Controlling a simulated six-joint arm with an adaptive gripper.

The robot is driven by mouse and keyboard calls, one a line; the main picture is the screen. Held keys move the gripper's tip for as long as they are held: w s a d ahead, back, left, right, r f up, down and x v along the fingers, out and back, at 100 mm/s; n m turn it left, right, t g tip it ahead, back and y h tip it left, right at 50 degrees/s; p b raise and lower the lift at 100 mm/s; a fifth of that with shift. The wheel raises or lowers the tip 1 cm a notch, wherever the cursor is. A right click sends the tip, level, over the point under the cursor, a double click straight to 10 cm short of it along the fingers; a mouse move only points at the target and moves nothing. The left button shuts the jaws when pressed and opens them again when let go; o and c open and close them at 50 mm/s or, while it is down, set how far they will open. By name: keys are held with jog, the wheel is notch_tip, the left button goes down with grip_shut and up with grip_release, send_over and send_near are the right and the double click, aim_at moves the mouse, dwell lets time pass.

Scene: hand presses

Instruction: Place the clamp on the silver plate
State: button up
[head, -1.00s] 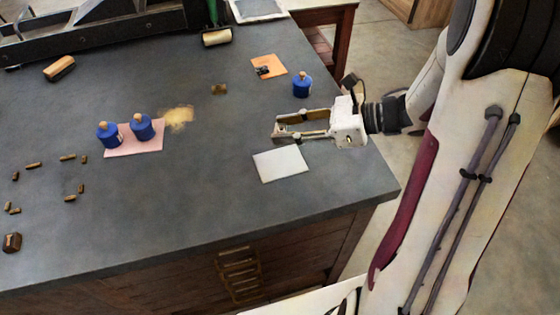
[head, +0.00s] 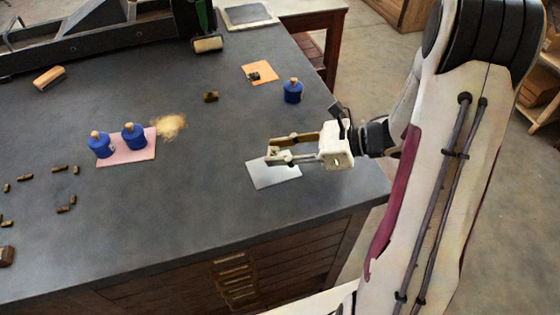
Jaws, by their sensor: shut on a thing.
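The silver plate (head: 277,180) is a pale flat square near the front right of the dark bench. My gripper (head: 270,151) is over the plate's back edge, its fingers pointing left. It is shut on the clamp (head: 277,150), a small thing between the fingertips. The clamp is mostly hidden by the fingers, so its shape is hard to make out. Part of the plate's back edge is hidden behind the gripper. I cannot tell how far the clamp is above the plate.
An orange plate (head: 249,68) bears a small dark piece. A blue knobbed bottle (head: 293,93) stands behind my gripper. A pink plate (head: 143,154) with two blue bottles is left, beside yellow powder (head: 170,127). Small brown type blocks (head: 59,169) lie far left. The front middle is clear.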

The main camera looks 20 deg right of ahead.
aim_at(280, 170)
dwell(0.3)
jog(key=shift+f, duration=2.05)
jog(key=shift+f, duration=0.1)
jog(key=o, duration=1.2)
jog(key=shift+c, duration=0.2)
jog(key=shift+v, duration=6.05)
jog(key=shift+w, duration=0.1)
